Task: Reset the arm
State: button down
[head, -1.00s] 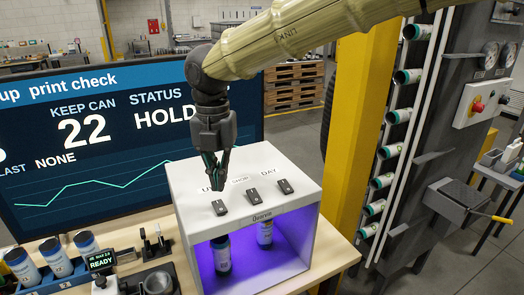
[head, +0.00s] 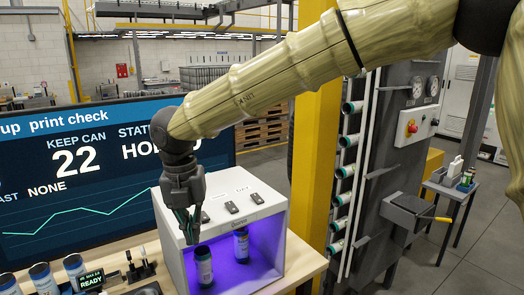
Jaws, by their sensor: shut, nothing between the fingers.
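My arm reaches in from the upper right of the head view. My gripper (head: 188,226) points down, shut and empty, with green-edged fingers. It is at the front left of the white box (head: 262,212), overlapping its left switch in the picture. The box has a purple-lit open front with two cans inside, a left can (head: 204,268) and a right can (head: 241,245). Whether the fingertips touch the box is unclear.
A large screen (head: 80,170) reading "KEEP CAN 22" stands behind the bench. Several cans (head: 41,278) stand at the lower left beside a small READY display (head: 91,280). A yellow post (head: 315,130) and a can rack (head: 346,170) stand to the right.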

jog(key=w+d+f+n+t+h+b, duration=0.1)
jog(key=w+d+f+n, duration=0.15)
jog(key=d+f, duration=0.5)
jog(key=w+d+f+n+t+h+b, duration=0.1)
jog(key=w+d+f+n, duration=0.2)
jog(key=f, duration=0.7)
jog(key=w+d+f+n+t+h+b, duration=0.1)
jog(key=w+d+f+n+h, duration=0.15)
jog(key=d+f, duration=0.45)
jog(key=s+d+f+n+t+b, duration=0.15)
jog(key=d+f+n, duration=0.3)
jog(key=f, duration=0.45)
jog(key=s+d+f+n, duration=0.2)
jog(key=d+f+n, duration=0.25)
jog(key=f, duration=0.55)
jog(key=s+d+f+n+g+y+b, duration=0.1)
jog(key=s+d+f+n, duration=0.25)
jog(key=s+f, duration=0.35)
jog(key=s+d+f+n+y+b, duration=0.1)
jog(key=s+d+f+n+y, duration=0.15)
jog(key=s+f+n, duration=0.35)
jog(key=s+d+f+n+g+b, duration=0.1)
jog(key=s+d+f+n+g, duration=0.1)
jog(key=s, duration=0.7)
jog(key=s+d+f+n+g+y+b, duration=0.1)
jog(key=s+f+n, duration=0.4)
jog(key=s, duration=0.5)
jog(key=shift+s+d+f+n+g, duration=0.15)
jog(key=shift+s+d+n+g, duration=0.2)
jog(key=shift+d, duration=0.85)
